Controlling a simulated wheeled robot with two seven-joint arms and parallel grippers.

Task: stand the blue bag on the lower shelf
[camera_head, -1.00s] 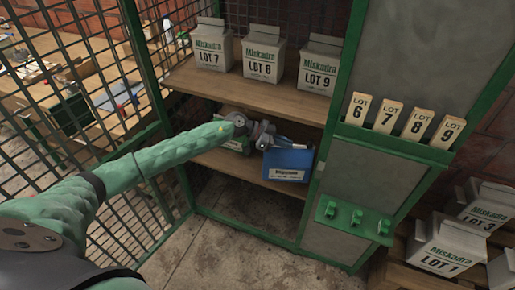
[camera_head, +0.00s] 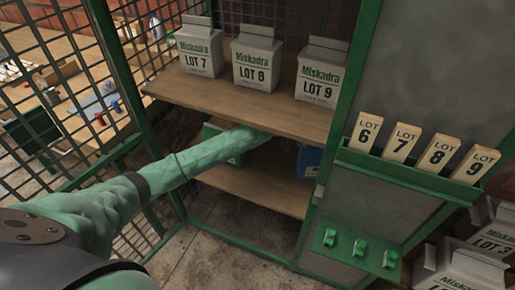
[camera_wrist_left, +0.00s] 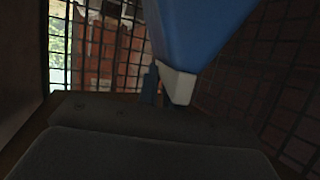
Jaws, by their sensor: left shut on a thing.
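The blue bag (camera_head: 309,161) shows in the head view as a small blue patch in the lower bay, under the upper shelf and partly behind the green post. In the left wrist view the blue bag (camera_wrist_left: 205,28) fills the upper middle, close to the fingers. My left gripper (camera_wrist_left: 166,86) is shut on it. In the head view the gripper and wrist are hidden under the upper shelf. The lower shelf (camera_head: 262,190) is a wooden board; I cannot tell whether the bag touches it. My right gripper is not in view.
The upper shelf (camera_head: 235,103) holds bags LOT 7 (camera_head: 200,50), LOT 8 (camera_head: 257,60) and LOT 9 (camera_head: 320,72). A green object (camera_head: 212,131) stands at the lower bay's left. Wire mesh (camera_head: 70,100) borders the left; a green-framed panel (camera_head: 385,190) borders the right.

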